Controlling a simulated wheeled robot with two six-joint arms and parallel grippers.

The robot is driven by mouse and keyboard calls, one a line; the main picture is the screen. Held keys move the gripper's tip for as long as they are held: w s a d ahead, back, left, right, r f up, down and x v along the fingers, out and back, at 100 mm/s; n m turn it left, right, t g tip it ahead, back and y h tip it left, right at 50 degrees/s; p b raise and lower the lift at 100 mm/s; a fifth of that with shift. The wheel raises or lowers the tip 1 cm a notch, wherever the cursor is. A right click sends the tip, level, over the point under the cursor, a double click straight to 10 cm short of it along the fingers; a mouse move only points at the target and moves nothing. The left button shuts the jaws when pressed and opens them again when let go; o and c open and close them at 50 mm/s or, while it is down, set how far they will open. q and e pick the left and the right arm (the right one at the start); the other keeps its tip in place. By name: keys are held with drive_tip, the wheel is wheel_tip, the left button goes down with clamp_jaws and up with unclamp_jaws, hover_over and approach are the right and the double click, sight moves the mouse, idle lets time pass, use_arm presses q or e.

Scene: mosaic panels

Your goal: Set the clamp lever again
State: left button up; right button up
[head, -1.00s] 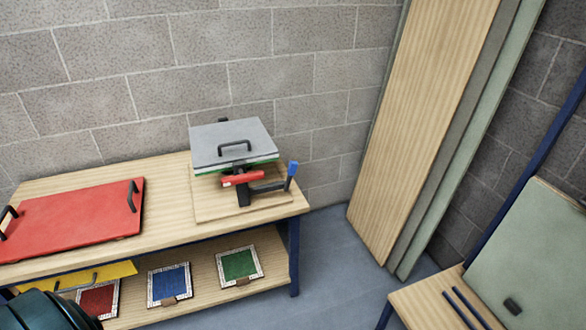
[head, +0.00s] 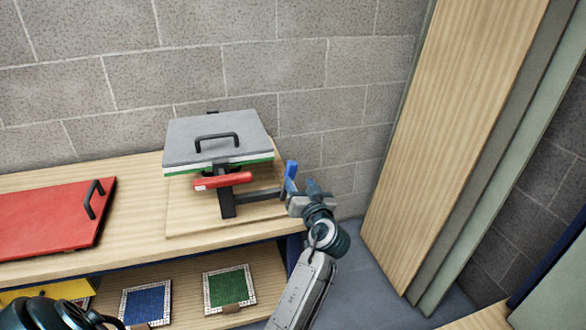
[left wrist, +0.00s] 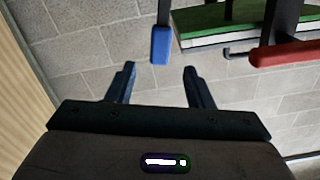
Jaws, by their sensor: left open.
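The clamp lever's blue grip (head: 291,172) stands upright at the right end of a dark arm on the clamp (head: 227,200). The clamp also has a red bar (head: 222,181) in front of the grey lidded press (head: 215,135). My left gripper (head: 312,188) is open and empty, just right of the blue grip and apart from it. In the left wrist view the blue grip (left wrist: 161,45) lies ahead of my left gripper (left wrist: 159,72), roughly in line with the gap between its fingers. The red bar (left wrist: 285,54) shows at right there. My right gripper is not in view.
The press stands on a wooden board (head: 180,215) on the bench. Blue (head: 146,302) and green (head: 230,289) mosaic panels lie on the lower shelf. Tall boards (head: 455,130) lean at right.

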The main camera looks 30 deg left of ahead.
sight(290, 165)
use_arm(q)
drive_tip(key=p+x, duration=0.1)
drive_tip(key=x, duration=0.9)
drive_tip(key=shift+w+a+p, duration=0.15)
drive_tip(key=shift+w+p, duration=0.05)
drive_tip(key=shift+p, duration=0.15)
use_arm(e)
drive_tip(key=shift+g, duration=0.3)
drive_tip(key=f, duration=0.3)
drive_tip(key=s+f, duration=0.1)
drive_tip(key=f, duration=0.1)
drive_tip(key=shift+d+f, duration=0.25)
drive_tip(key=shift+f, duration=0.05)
use_arm(q)
clamp_jaws()
